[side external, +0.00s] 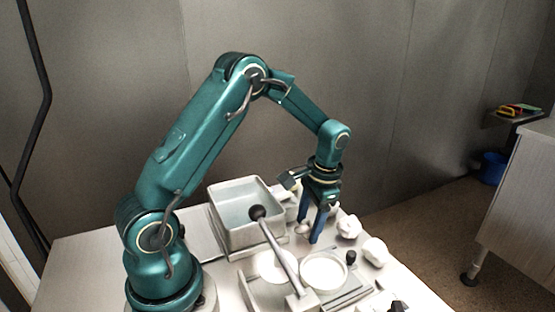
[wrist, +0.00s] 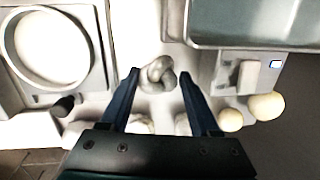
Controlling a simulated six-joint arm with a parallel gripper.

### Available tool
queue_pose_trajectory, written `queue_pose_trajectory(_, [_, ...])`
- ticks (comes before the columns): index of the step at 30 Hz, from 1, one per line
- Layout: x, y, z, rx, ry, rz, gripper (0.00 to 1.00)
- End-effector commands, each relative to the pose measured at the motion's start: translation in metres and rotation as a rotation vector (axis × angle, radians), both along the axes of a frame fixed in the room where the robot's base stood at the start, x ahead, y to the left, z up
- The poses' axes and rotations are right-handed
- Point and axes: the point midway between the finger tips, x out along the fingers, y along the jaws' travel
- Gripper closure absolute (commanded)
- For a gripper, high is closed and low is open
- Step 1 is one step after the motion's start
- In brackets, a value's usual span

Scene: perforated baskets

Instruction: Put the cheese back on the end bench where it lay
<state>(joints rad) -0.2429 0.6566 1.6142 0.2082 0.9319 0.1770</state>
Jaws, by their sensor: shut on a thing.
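The pale knotted cheese (wrist: 158,74) shows between my fingertips in the wrist view, at the top middle. My gripper (wrist: 160,76) is shut on it, with one dark blue finger on each side. In the side external view my gripper (side external: 311,228) points down over the bench (side external: 75,262), between the deep basin and the white lumps. The cheese is mostly hidden by the fingers there, and I cannot tell whether it touches the surface below.
A deep grey basin (side external: 247,239) stands left of my gripper. A round white dish (side external: 324,272) and a dark-knobbed lever (side external: 283,252) are in front. White lumps (side external: 348,226) (side external: 374,252) lie to the right. Two cream balls (wrist: 230,120) (wrist: 266,106) show at right in the wrist view.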

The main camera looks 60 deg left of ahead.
Motion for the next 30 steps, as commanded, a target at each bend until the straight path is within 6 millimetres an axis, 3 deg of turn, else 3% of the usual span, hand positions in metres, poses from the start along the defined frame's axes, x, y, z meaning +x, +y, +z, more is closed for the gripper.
queue_pose_trajectory(24, [-0.0001,0.0000,-0.0096,0.000,0.001,0.000,1.00])
queue_pose_trajectory(25, [-0.0002,0.0000,-0.0097,0.000,0.001,0.000,0.33])
queue_pose_trajectory(27, [0.0000,0.0000,-0.0095,0.000,0.000,0.000,0.07])
queue_pose_trajectory(30, [0.0000,0.0000,-0.0094,0.000,0.000,0.000,0.02])
